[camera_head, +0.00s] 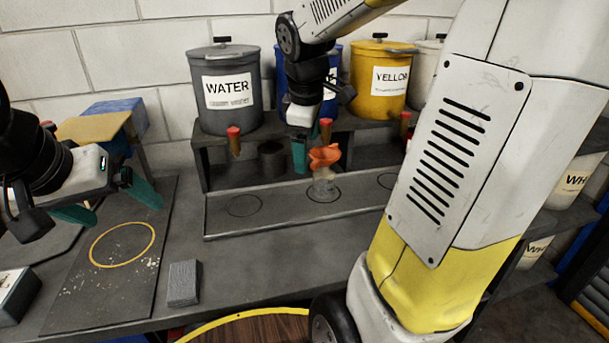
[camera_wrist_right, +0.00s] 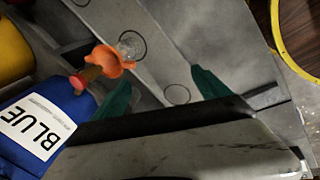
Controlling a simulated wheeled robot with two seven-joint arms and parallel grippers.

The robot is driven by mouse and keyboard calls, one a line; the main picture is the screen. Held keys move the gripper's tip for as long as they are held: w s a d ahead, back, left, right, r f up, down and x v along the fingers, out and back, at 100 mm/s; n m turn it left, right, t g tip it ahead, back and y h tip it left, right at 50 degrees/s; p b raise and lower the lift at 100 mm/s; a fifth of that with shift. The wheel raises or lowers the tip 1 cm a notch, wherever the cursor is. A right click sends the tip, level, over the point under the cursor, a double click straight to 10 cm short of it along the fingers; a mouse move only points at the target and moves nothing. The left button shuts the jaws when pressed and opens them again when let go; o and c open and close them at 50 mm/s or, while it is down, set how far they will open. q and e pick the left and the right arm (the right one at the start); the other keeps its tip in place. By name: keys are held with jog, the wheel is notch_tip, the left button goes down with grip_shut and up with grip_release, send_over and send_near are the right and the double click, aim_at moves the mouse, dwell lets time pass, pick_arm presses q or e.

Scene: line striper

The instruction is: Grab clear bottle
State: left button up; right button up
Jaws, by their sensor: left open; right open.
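The clear bottle (camera_head: 324,187) stands on the middle ringed spot of the grey tray, with an orange funnel (camera_head: 325,156) at its top. In the right wrist view the clear bottle (camera_wrist_right: 131,43) and funnel (camera_wrist_right: 112,62) show up and left of my right gripper (camera_wrist_right: 162,92). That gripper is open, with nothing between its teal fingers. In the head view my right gripper (camera_head: 300,157) hangs just left of the funnel, and one finger shows clearly. My left gripper (camera_head: 108,201) is open and empty over the dark board at the left.
Water (camera_head: 228,91), blue (camera_wrist_right: 48,125) and yellow (camera_head: 380,80) paint drums with red-handled taps stand on the shelf behind the tray (camera_head: 285,208). A dark cup (camera_head: 272,160) sits under the shelf. A grey block (camera_head: 183,283) lies on the bench front. My arm hides the right side.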

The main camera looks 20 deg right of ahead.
aim_at(320, 172)
jog(key=w+d+f+n+g+h, duration=0.1)
jog(key=w+d+f+n, duration=0.3)
jog(key=w, duration=0.3)
jog(key=w+d+f+n+g+h, duration=0.1)
jog(key=w+d+f+n+h, duration=0.1)
jog(key=w+f+n, duration=0.35)
jog(key=shift+n, duration=0.45)
jog(key=x, duration=0.7)
jog(key=shift+w+f, duration=0.2)
jog(key=c, duration=1.7)
jog(key=shift+c, duration=0.9)
jog(key=shift+r, duration=0.15)
